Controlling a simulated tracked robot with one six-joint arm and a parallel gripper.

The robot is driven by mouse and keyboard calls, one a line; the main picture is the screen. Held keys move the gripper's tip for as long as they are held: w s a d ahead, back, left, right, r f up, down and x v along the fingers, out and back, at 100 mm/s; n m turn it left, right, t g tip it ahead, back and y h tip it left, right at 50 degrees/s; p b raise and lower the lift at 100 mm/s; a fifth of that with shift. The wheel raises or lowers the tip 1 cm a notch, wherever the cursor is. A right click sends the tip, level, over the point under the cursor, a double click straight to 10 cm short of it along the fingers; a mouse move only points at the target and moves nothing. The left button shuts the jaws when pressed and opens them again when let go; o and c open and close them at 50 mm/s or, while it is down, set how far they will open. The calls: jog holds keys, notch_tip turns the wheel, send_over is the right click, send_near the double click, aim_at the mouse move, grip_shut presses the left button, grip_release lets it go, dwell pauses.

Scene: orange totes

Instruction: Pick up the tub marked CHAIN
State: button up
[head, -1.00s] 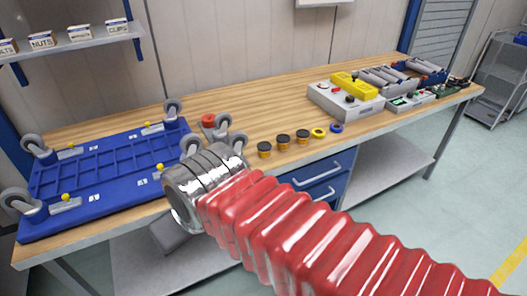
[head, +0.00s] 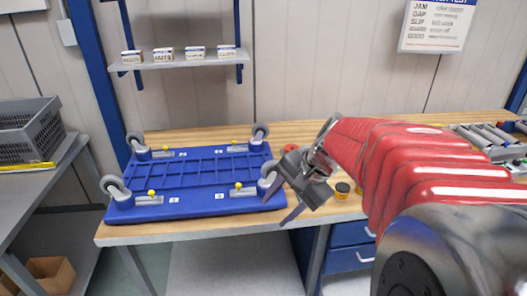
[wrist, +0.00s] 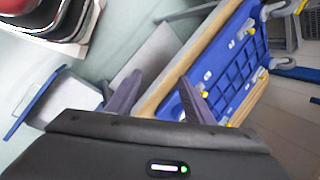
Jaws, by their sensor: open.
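Four labelled tubs or boxes stand in a row on the wall shelf in the head view: far left (head: 131,57), second (head: 163,54), third (head: 195,52) and far right (head: 227,51). Their lettering is too small to read surely, so I cannot tell which, if any, is marked CHAIN. My gripper (head: 288,200) is open and empty, in front of the bench by the right end of the blue cart, well below and right of the shelf. In the wrist view its two fingers (wrist: 160,86) are apart with nothing between them.
A blue upturned cart base (head: 200,180) with casters lies on the wooden bench (head: 180,232). A small black and yellow pot (head: 343,189) stands right of my gripper. A grey crate (head: 30,135) is at the left. My red arm hides much of the right bench.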

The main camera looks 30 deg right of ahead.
jog(key=w+d+f+m+t+y, duration=0.1)
jog(key=w+d+f+m, duration=0.15)
jog(key=d+m, duration=0.4)
jog(key=m+t+h, duration=0.1)
jog(key=m+t, duration=0.5)
jog(key=m, duration=0.7)
send_near(347, 190)
jog(key=s, duration=0.1)
jog(key=shift+s+d+r+n, duration=0.15)
jog(key=shift+d+n, duration=0.1)
jog(key=shift+d, duration=0.15)
jog(key=shift+x, duration=4.2)
jog(key=shift+x, duration=2.75)
jog(key=shift+r, duration=0.15)
